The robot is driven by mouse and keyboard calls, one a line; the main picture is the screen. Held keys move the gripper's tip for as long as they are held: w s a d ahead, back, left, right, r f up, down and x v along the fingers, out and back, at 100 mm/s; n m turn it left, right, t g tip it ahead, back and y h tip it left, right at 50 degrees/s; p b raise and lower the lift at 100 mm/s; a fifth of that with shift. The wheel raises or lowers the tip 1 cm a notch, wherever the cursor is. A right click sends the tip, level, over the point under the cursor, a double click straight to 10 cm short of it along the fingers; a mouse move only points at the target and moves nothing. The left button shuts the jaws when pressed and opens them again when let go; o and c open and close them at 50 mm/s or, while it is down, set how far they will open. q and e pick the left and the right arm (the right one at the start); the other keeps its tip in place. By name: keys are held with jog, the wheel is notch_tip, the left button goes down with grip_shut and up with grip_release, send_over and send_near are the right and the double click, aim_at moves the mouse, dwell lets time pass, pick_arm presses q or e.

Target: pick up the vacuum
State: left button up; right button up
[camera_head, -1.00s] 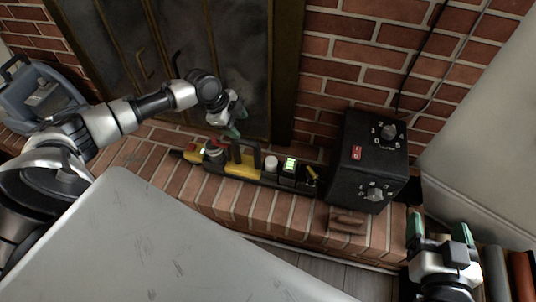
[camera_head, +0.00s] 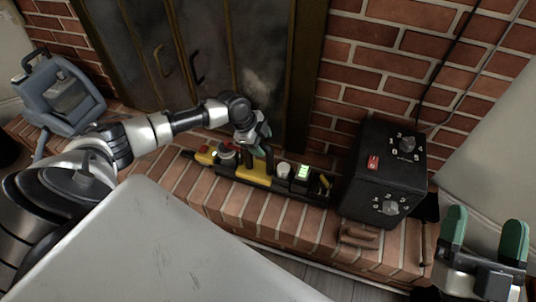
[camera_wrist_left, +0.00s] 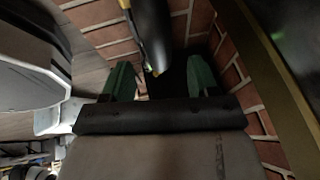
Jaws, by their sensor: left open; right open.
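A long yellow and black device (camera_head: 252,172) with a black upright handle, a white knob and a green-lit display lies on the brick hearth. My left gripper (camera_head: 262,137) is above it, close to the handle. In the left wrist view its green fingers (camera_wrist_left: 160,78) are apart, with a dark curved part (camera_wrist_left: 152,35) showing between and beyond them. I cannot tell if they touch it. A blue-grey machine (camera_head: 60,95) with a carry handle and hose, vacuum-like, stands at the far left. My right gripper (camera_head: 484,238) is open and empty at the lower right.
A black box with dials (camera_head: 383,175) stands on the hearth (camera_head: 275,218), right of the device. A small brown object (camera_head: 360,234) lies before it. Dark fireplace doors (camera_head: 185,55) are behind my left arm. A pale grey surface (camera_head: 150,255) fills the lower left.

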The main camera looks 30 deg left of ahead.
aim_at(263, 145)
pick_arm(q)
jog(key=shift+b+x, duration=0.6)
jog(key=shift+x, duration=0.95)
pick_arm(e)
jog(key=shift+s+d+r+t+y, duration=0.1)
jog(key=shift+s+r+t+y, duration=0.7)
jog(key=shift+s+r+t, duration=0.95)
pick_arm(q)
jog(key=shift+a, duration=0.1)
pick_arm(e)
jog(key=shift+w+f, duration=0.25)
pick_arm(q)
grip_shut()
